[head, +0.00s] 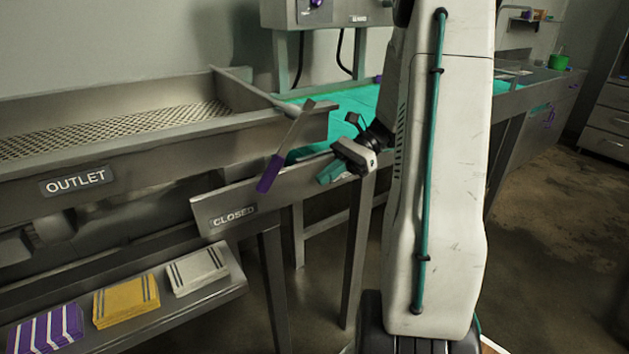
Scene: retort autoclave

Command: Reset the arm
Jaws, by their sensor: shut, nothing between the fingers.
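My arm's large white link stands upright right of centre and hides part of the bench behind it. My gripper (326,176) shows small at the left of the arm, with teal fingers pointing down and left. The fingers are shut and nothing is held between them. The gripper is to the right of a lever with a purple handle (270,174), apart from it in the picture. The lever slants up to the right in front of the outlet trough's end.
A perforated trough labelled OUTLET (76,181) runs along the left. A plate labelled CLOSED (234,215) juts below the lever. Purple (45,328), yellow (126,301) and white (195,270) stacks lie on a lower shelf. A control box (330,12) stands behind. Floor is open at right.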

